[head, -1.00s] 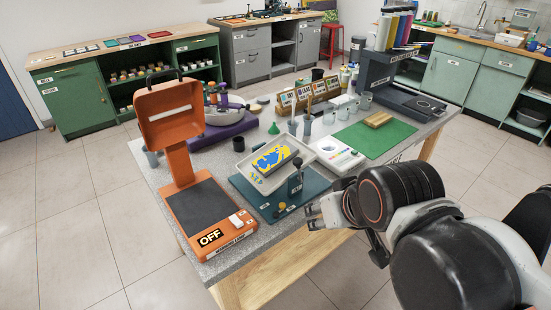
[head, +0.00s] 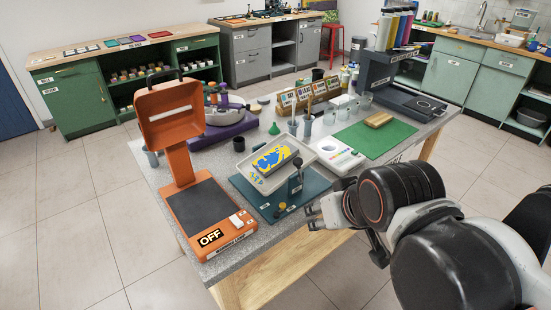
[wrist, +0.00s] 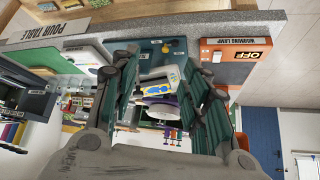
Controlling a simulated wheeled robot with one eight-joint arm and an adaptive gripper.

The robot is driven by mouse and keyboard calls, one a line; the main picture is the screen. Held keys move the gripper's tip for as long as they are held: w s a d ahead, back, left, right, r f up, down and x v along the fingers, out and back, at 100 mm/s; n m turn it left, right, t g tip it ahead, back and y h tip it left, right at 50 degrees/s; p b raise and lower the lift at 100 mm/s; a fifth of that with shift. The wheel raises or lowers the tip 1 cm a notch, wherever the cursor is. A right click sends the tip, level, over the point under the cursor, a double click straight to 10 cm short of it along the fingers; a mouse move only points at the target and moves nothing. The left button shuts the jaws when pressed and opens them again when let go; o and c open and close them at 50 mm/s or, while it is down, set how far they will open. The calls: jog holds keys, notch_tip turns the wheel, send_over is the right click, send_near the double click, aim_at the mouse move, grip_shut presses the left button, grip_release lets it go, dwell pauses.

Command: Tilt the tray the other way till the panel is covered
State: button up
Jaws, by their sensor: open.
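The white tray (head: 252,175) sits on a teal tilting base (head: 268,205) near the front of the table. The rectangular panel (head: 275,158) lies in it, with blue, yellow and white patches on top. Some yellow and blue paint shows on the tray's near-left floor. A dark upright handle (head: 296,183) stands at the tray's near-right side. My gripper (head: 313,216) is open and empty, just right of the base and apart from the handle. In the wrist view, the open fingers (wrist: 160,60) frame the panel (wrist: 158,86) and the tray beyond them; the handle's contact side is unclear.
An orange warming lamp (head: 180,160), marked OFF, stands left of the base. A white palette-like board (head: 338,153) and a green mat (head: 372,140) lie to the right. Cups (head: 308,125) and a bottle rack stand behind. Floor in front is clear.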

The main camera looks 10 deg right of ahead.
jog(key=shift+o, duration=0.3)
notch_tip(320, 180, up, 8)
jog(key=m+g+h+p, duration=0.4)
jog(key=m+g+p, duration=0.15)
jog(key=m, duration=0.75)
send_over(298, 160)
jog(key=s+a, duration=0.2)
jog(key=a, duration=0.4)
jog(key=b+x, duration=0.2)
jog(key=x, duration=0.5)
jog(key=b+x, duration=0.2)
jog(key=x, duration=0.5)
jog(key=shift+s+d, duration=0.15)
jog(key=shift+d, duration=0.1)
jog(key=shift+c, duration=0.6)
grip_shut()
